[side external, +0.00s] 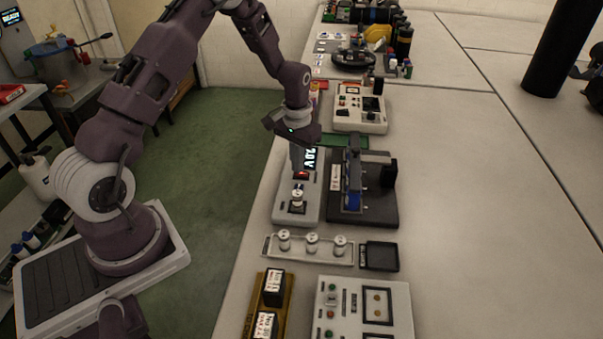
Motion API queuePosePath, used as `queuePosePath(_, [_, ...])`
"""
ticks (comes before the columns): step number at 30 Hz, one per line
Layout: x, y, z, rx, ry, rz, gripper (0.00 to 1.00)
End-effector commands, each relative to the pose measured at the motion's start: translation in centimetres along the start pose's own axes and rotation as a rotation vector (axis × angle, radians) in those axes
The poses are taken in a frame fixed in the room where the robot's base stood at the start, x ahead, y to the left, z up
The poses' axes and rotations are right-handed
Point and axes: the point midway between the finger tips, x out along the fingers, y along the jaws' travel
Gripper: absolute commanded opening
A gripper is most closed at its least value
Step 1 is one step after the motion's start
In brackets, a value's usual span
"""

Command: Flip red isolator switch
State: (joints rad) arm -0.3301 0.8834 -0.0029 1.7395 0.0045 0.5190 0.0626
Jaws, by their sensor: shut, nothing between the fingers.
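A small red switch (301,174) sits on the top of a grey box (284,206) near the table's left edge. A lit display (310,158) reading about 2.0 V is just above it in the picture. My gripper (296,166) points down over the far part of this box. Its fingers are shut and empty, close to the red switch. Whether they touch it cannot be told from this view. A white spool-like piece (298,194) stands on the same box, nearer the camera. The switch's position is too small to read.
A dark-based device with a blue upright part (353,180) stands just right. White panels stand in front (345,310) and behind (358,108).

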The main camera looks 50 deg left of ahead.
Motion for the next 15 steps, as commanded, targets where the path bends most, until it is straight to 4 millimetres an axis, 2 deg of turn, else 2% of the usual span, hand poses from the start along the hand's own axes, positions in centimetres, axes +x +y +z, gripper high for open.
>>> queuePosePath(12, [0.58,0.01,-0.02,0.0,0.001,0.0,0.0])
queuePosePath(15, [0.14,0.01,-0.06,0.0,0.002,0.0,0.0])
